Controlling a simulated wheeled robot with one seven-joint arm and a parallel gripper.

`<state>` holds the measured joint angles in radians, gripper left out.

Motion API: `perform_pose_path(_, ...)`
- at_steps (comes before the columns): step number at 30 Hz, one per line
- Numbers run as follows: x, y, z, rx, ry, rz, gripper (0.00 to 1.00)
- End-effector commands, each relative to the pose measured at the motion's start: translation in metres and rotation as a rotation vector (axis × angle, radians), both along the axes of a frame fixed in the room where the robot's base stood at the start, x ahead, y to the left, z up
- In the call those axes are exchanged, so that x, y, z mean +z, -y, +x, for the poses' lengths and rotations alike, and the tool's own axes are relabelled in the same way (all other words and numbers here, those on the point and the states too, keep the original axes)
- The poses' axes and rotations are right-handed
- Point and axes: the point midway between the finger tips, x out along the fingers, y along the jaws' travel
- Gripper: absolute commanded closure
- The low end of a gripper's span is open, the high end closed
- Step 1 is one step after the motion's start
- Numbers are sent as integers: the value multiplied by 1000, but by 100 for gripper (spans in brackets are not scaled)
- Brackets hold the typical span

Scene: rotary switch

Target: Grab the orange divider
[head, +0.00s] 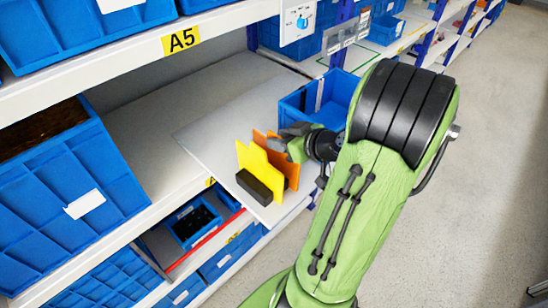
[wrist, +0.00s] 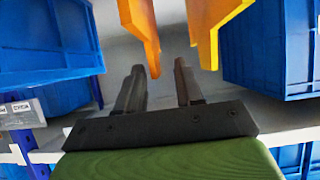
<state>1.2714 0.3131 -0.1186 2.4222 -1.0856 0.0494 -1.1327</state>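An orange divider (head: 288,170) stands upright on the grey shelf board, just behind a yellow divider (head: 256,163) with a black block at its foot. In the wrist view, one orange divider (wrist: 142,28) reaches down toward the gap between my fingertips. In the head view, my gripper (head: 290,140) is at the upper right of the dividers and partly hides the orange. I cannot tell whether the fingers touch it.
An open blue bin (head: 298,106) stands close behind my gripper. A large blue bin (head: 75,190) is on the left of the shelf. The shelf with the A5 label (head: 182,40) runs above.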

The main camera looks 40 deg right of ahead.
Motion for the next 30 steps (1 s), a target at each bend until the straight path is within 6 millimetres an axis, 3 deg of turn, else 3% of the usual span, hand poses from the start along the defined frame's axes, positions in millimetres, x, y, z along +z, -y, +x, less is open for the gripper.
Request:
perform_pose_path(7,-16,2,40,4,-1,5,64)
perform_pose_path(14,-20,2,45,0,0,1,64)
perform_pose_path(15,-20,2,44,0,0,1,65)
perform_pose_path(22,-20,2,44,0,0,1,100)
perform_pose_path(30,-20,2,44,0,-1,1,100)
